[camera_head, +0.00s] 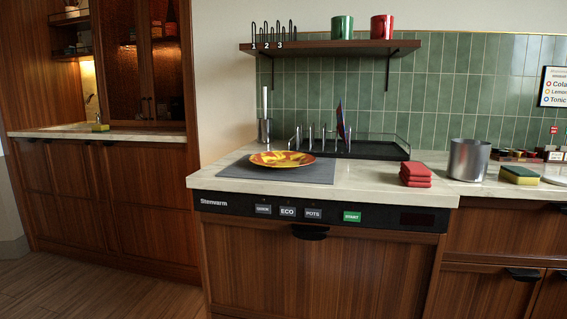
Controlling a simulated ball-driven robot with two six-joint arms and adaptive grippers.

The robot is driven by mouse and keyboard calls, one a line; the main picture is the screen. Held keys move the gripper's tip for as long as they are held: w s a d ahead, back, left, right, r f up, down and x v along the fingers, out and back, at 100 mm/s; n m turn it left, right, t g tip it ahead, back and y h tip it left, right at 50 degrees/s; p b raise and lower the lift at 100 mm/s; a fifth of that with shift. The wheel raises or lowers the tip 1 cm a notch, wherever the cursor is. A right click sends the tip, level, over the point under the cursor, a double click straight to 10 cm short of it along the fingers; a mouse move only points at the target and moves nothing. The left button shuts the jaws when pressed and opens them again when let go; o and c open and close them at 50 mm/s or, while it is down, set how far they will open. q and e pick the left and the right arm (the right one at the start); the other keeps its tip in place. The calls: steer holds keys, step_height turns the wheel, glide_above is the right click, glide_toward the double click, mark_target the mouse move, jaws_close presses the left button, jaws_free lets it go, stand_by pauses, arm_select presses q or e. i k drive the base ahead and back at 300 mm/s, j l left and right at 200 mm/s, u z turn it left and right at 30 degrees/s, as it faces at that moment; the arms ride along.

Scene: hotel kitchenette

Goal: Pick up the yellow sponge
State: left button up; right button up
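A yellow sponge (519,171) with a dark green layer lies flat on the right part of the pale counter, to the right of a metal canister. A second small yellow item (101,127), perhaps another sponge or a bottle, sits by the sink on the far left counter; it is too small to tell. Neither of my grippers shows in the head view. Nothing touches the yellow sponge on the counter.
A metal canister (468,160) and folded red cloths (415,174) stand left of the sponge. A patterned plate (281,159) lies on a grey mat (235,170). A dish rack (375,150) stands behind. The counter's front edge (330,195) is mostly clear.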

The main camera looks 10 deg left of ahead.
mark_target(97, 129)
steer(key=u, duration=1.5)
steer(key=i+j+u, duration=0.15)
steer(key=i+u, duration=0.35)
steer(key=i, duration=0.35)
steer(key=i+l+u, duration=0.2)
steer(key=i+u, duration=0.25)
steer(key=i, duration=0.45)
steer(key=i+z, duration=0.4)
steer(key=i, duration=0.6)
